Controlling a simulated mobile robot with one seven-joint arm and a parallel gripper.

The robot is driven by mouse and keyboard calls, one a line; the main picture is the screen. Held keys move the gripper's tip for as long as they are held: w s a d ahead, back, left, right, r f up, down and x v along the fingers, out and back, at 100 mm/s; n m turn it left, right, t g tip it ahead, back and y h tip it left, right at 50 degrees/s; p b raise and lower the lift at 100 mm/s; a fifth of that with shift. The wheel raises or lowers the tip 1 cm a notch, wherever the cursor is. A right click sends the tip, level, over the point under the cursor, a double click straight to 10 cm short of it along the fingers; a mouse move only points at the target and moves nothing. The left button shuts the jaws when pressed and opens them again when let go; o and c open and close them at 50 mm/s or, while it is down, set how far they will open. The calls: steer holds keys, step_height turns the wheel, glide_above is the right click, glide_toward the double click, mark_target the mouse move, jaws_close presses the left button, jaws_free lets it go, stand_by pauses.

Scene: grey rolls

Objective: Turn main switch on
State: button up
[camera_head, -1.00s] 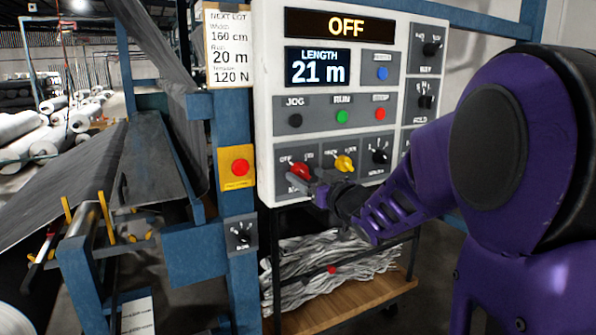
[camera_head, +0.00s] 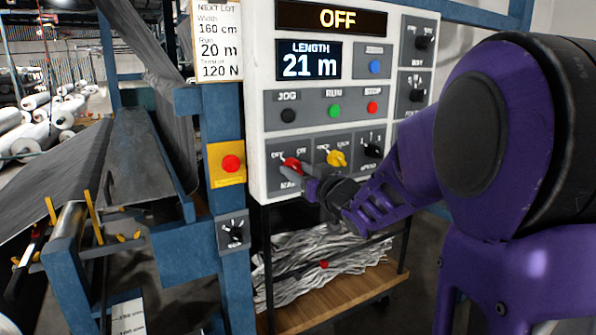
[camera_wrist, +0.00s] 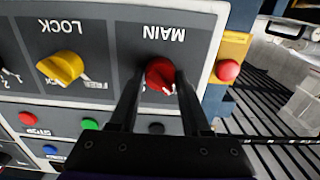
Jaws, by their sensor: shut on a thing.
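The red main switch knob (camera_head: 291,165) sits at the lower left of the white control panel (camera_head: 256,100). In the wrist view the same red knob (camera_wrist: 160,73), under the upside-down label MAIN, lies between my fingertips. My gripper (camera_head: 304,177) is shut on the knob, with one finger at each side of it.
A yellow lock knob (camera_head: 337,158) is right beside the main switch. Jog, green run (camera_head: 334,111) and red stop (camera_head: 372,108) buttons are above. A red button on a yellow plate (camera_head: 228,164) is on the blue post at left. A cart with grey strips (camera_head: 310,262) stands below.

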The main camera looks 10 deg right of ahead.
jaws_close()
steer(key=shift+r+p, duration=0.1)
steer(key=shift+p, duration=0.2)
steer(key=shift+m+p, duration=0.55)
steer(key=shift+m, duration=0.15)
steer(key=m+p, duration=0.3)
steer(key=shift+r, duration=0.1)
steer(key=m+p, duration=0.2)
steer(key=m, duration=0.2)
steer(key=m+p, duration=0.1)
steer(key=m, duration=0.3)
steer(key=shift+m+p, duration=0.3)
steer(key=shift+p, duration=0.05)
steer(key=shift+m, duration=2.5)
